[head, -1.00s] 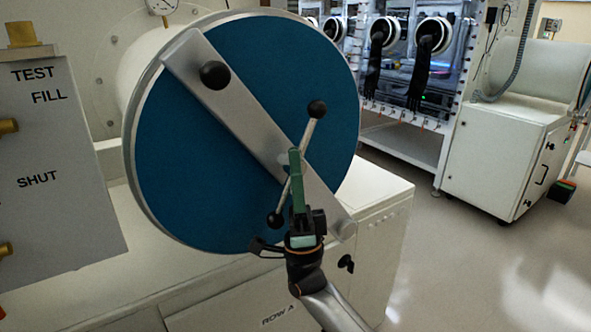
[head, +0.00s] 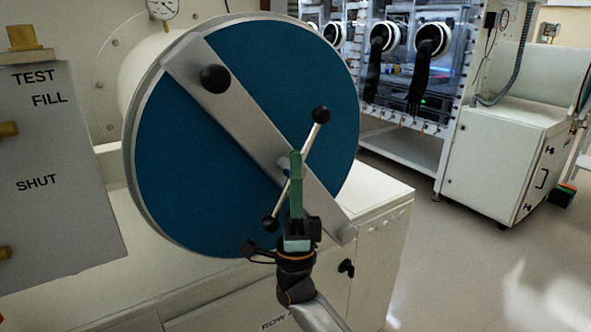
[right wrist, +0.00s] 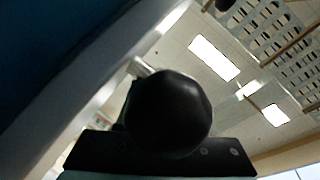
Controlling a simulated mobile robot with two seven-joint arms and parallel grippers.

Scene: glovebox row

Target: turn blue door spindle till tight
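The round blue door (head: 200,150) faces me in the head view, with a grey bar (head: 240,120) slanting across it. The spindle handle (head: 307,151) is a thin metal rod through the bar's lower half, tilted, with a black ball at its upper right end (head: 321,114) and another at its lower left end (head: 270,224). My right gripper (head: 296,165) points up in front of the rod, its green fingers seen edge-on and hiding the rod's middle. In the right wrist view a black ball (right wrist: 168,112) fills the middle, close up; finger opening is hidden. My left gripper is out of view.
A black knob (head: 215,78) sticks out of the bar's upper left. A grey panel (head: 55,170) with brass fittings stands at the left. A white cabinet (head: 375,215) is below the door. Gloveboxes (head: 415,75) stand behind, with open floor at the right.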

